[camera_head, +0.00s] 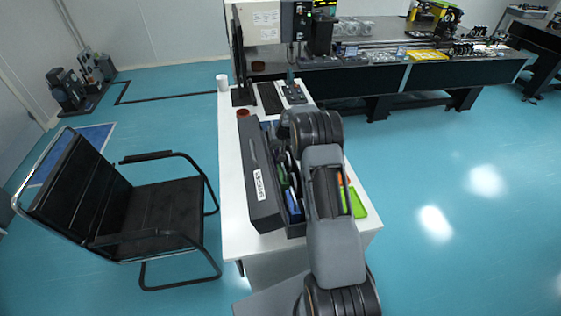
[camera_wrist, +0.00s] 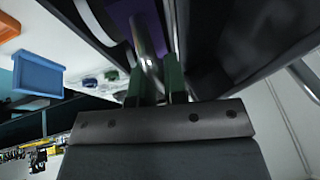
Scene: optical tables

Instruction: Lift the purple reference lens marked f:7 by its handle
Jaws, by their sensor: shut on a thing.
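In the wrist view my gripper (camera_wrist: 156,82) has its two green-tipped fingers closed around a grey metal handle (camera_wrist: 147,48). The handle runs up to a purple piece (camera_wrist: 128,16), which I take to be the purple reference lens; only part of it shows and no f:7 mark can be read. Dark walls stand close beside it. In the head view the long dark lens case (camera_head: 262,185) stands open on the white table, with several lenses in it. My arm covers much of the case there, and hides the gripper and the held handle.
A black chair (camera_head: 150,205) stands left. The wrist view shows a blue bin (camera_wrist: 38,75). Floor at right is clear.

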